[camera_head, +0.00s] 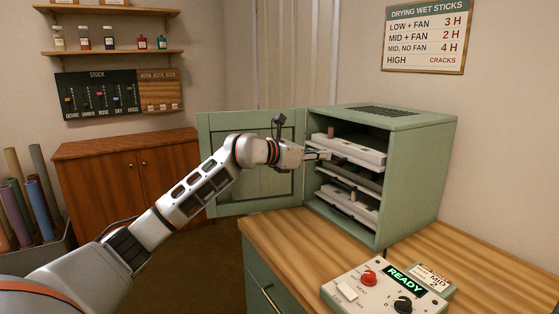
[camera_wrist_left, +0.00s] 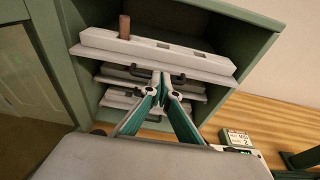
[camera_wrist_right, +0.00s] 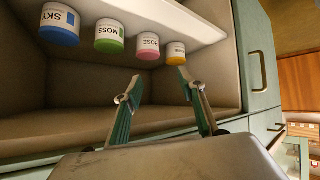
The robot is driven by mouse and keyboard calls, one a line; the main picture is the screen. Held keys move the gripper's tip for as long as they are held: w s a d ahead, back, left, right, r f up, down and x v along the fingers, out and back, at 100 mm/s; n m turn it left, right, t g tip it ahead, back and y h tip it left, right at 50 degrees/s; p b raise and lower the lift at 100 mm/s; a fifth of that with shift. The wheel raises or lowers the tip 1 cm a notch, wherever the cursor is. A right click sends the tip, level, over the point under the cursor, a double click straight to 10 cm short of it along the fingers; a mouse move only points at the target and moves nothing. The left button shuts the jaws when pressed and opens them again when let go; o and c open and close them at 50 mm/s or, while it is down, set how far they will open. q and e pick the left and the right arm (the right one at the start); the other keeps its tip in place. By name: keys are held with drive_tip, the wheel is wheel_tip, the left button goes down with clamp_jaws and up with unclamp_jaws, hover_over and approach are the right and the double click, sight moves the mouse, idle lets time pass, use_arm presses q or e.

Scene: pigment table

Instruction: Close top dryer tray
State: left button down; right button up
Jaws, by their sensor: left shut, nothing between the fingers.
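The green dryer (camera_head: 428,170) stands on the wooden counter with its door (camera_head: 276,190) swung open to the left. The top tray (camera_head: 362,154) carries pale slotted holders and a brown upright stick (camera_wrist_left: 125,27). In the left wrist view the top tray (camera_wrist_left: 205,66) appears to reach further out than the trays below. My left gripper (camera_head: 322,154) is shut and empty at the dryer's open front. Its fingertips (camera_wrist_left: 165,78) show just below the top tray's dark handle; contact is unclear. My right gripper (camera_wrist_right: 158,82) is open and empty, away from the dryer, before a shelf of jars.
Two lower trays (camera_wrist_left: 112,96) sit inside the dryer. A control box (camera_head: 385,288) reading READY stands on the counter in front. The right wrist view shows jars labelled SKY (camera_wrist_right: 60,22) and MOSS (camera_wrist_right: 109,36), among others, with an empty space below them.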

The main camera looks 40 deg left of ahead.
sight(342, 152)
use_arm(q)
drive_tip(key=x, duration=0.2)
drive_tip(key=r+x, duration=0.1)
drive_tip(key=x, duration=0.1)
drive_tip(key=shift+w+d, duration=0.1)
drive_tip(key=shift+w, duration=0.1)
drive_tip(key=shift+w+d+f, duration=0.1)
drive_tip(key=shift+w+d, duration=0.15)
drive_tip(key=shift+w, duration=0.35)
use_arm(e)
drive_tip(key=shift+s+a, duration=0.2)
drive_tip(key=shift+s, duration=0.1)
drive_tip(key=shift+w+r, duration=0.2)
